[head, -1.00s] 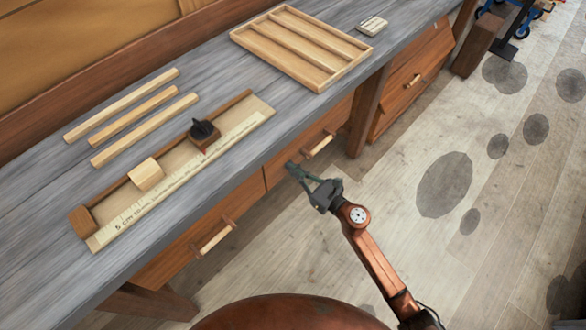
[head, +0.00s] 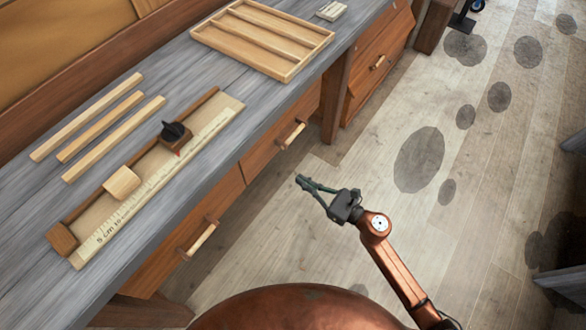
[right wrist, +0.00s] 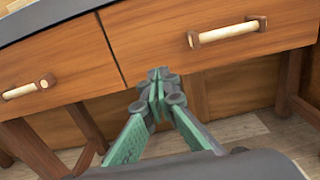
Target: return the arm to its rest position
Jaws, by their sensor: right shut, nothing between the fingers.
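My right gripper (head: 302,181) is shut and empty, held over the floor in front of the bench drawers. In the right wrist view its fingertips (right wrist: 158,84) meet, with the drawer fronts behind them. The fingers stand clear of the drawer handle (head: 291,134) in the head view. My copper right arm (head: 400,270) reaches up from the lower right. My left gripper is not in view.
The grey bench (head: 158,226) carries a measuring board (head: 88,252) with a wooden block (head: 122,183) and a dark knob (head: 174,130). Several strips, including one light strip (head: 115,138), lie behind it. A compartment tray (head: 290,74) stands farther back.

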